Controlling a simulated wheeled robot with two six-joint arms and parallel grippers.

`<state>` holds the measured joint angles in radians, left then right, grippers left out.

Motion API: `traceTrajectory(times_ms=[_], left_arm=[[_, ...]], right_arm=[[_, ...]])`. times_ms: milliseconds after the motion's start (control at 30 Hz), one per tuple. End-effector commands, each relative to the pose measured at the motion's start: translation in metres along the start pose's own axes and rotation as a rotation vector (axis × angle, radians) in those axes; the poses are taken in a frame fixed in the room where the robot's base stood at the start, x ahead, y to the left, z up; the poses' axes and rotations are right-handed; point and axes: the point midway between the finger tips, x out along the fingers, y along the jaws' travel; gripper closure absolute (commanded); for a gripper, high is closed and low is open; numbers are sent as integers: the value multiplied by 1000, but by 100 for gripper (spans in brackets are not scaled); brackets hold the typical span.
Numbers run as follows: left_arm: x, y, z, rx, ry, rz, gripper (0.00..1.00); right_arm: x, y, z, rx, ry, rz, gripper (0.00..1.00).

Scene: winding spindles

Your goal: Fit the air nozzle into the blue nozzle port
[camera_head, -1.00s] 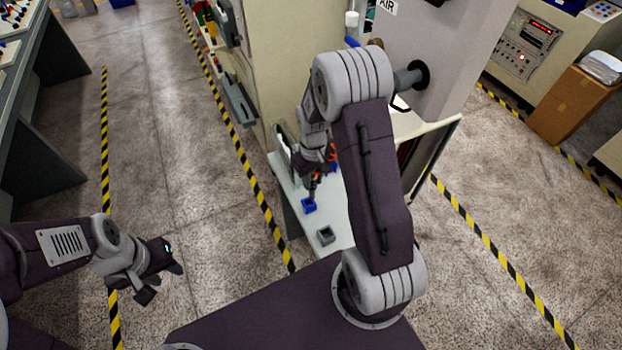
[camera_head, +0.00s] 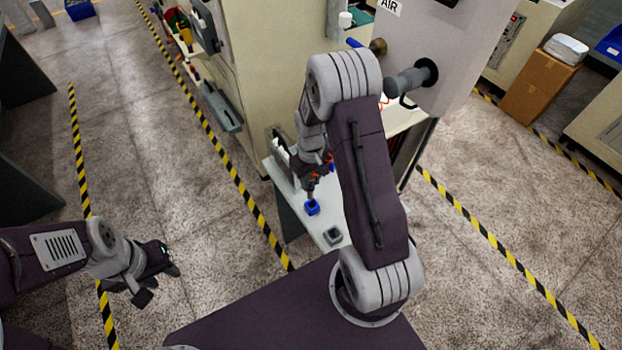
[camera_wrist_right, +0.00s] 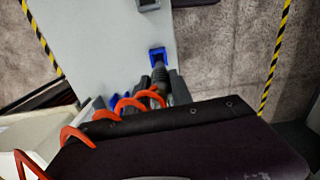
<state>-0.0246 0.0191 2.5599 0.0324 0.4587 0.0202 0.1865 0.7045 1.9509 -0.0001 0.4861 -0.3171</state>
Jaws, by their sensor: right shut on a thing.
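The blue nozzle port (camera_head: 312,208) is a small square block on the pale bench. It also shows in the right wrist view (camera_wrist_right: 157,50). My right gripper (camera_head: 311,187) is shut on the dark air nozzle (camera_wrist_right: 160,71), just behind the port. A red coiled hose (camera_wrist_right: 124,103) trails back from the grip. The nozzle's tip points at the port and overlaps its near edge in the wrist view; whether it is inside, I cannot tell. My left gripper (camera_head: 158,284) is open and empty over the floor at the left.
A grey square port (camera_head: 332,236) sits on the bench (camera_head: 318,228) nearer to me, also in the wrist view (camera_wrist_right: 149,4). A machine cabinet (camera_head: 262,85) stands behind the bench. A panel marked AIR (camera_head: 435,50) is at the right. Striped floor tape runs along both sides.

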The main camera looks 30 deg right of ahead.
Motion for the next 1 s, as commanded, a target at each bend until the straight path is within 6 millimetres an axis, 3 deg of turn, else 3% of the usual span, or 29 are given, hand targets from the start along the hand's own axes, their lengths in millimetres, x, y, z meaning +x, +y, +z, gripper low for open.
traceTrajectory(times_ms=[100, 300, 1000], left_arm=[[16, 0, 2, 0, 0, 0, 64], [27, 0, 3, 0, 0, 0, 64], [24, 0, 3, 0, 0, 0, 64]], right_arm=[[20, 0, 0, 0, -1, 0, 100], [35, 0, 0, 0, 0, 0, 100], [34, 0, -1, 0, 0, 0, 100]])
